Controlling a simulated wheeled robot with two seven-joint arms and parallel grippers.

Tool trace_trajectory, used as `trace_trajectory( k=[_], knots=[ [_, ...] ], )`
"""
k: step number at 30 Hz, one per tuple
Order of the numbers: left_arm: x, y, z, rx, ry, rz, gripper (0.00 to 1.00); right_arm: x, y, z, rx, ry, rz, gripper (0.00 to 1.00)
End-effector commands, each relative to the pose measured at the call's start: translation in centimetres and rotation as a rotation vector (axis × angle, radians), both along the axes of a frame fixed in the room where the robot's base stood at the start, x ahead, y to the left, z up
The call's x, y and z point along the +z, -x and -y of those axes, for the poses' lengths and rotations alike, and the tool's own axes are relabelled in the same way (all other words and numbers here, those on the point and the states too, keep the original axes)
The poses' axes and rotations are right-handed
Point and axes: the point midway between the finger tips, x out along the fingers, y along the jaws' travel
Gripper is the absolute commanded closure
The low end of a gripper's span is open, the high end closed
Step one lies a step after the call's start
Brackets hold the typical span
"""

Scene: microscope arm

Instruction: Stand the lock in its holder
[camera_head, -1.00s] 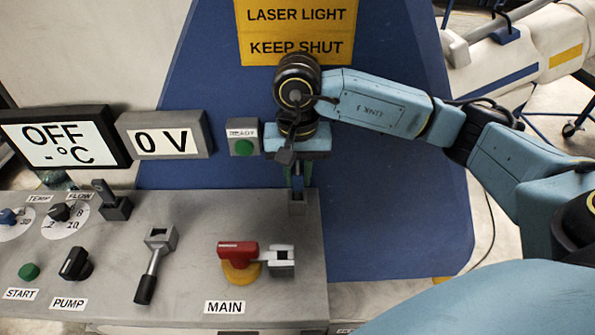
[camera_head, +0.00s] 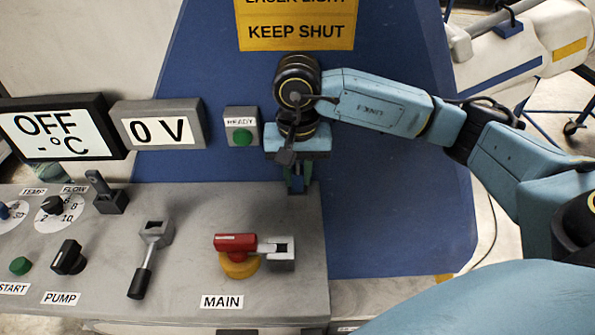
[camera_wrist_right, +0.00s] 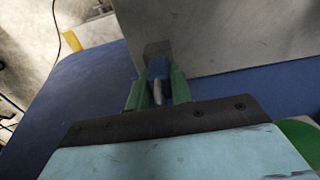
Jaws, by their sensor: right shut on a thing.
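My right gripper (camera_head: 297,180) points down at the back right corner of the grey panel. In the right wrist view its green fingers (camera_wrist_right: 158,92) are shut on the lock, a small blue body (camera_wrist_right: 158,68) with a pale grey part towards the palm. The holder appears to be the small grey block (camera_head: 297,189) on the panel, directly below the fingers. It also shows as a darker grey square (camera_wrist_right: 157,48) in the wrist view, just beyond the lock. Whether the lock touches or enters it I cannot tell. My left gripper is out of view.
The red MAIN switch (camera_head: 236,243) with a grey hasp, a black-handled lever (camera_head: 143,270) and the PUMP knob (camera_head: 68,258) sit on the panel. The READY box (camera_head: 242,127) stands left of my right gripper. A blue housing (camera_head: 400,190) lies behind and to the right.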

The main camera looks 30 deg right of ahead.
Motion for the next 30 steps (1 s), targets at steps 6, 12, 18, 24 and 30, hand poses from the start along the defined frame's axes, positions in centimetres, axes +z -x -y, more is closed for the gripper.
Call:
trace_trajectory(
  k=[6,12,18,24,30],
  knots=[
    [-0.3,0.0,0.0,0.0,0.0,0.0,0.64,-0.3,0.0,0.0,0.0,0.0,0.001,0.68],
    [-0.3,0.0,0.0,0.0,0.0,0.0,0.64,-0.3,0.0,0.0,0.0,0.001,0.001,0.53],
    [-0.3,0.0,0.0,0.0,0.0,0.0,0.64,-0.3,0.0,0.0,0.0,0.001,-0.001,0.53],
    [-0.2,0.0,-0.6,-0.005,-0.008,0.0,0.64,0.6,-0.1,0.0,0.0,0.0,0.004,0.53],
    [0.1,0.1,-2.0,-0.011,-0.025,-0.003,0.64,5.4,-0.1,0.0,0.0,0.0,0.006,0.53]
  ],
)
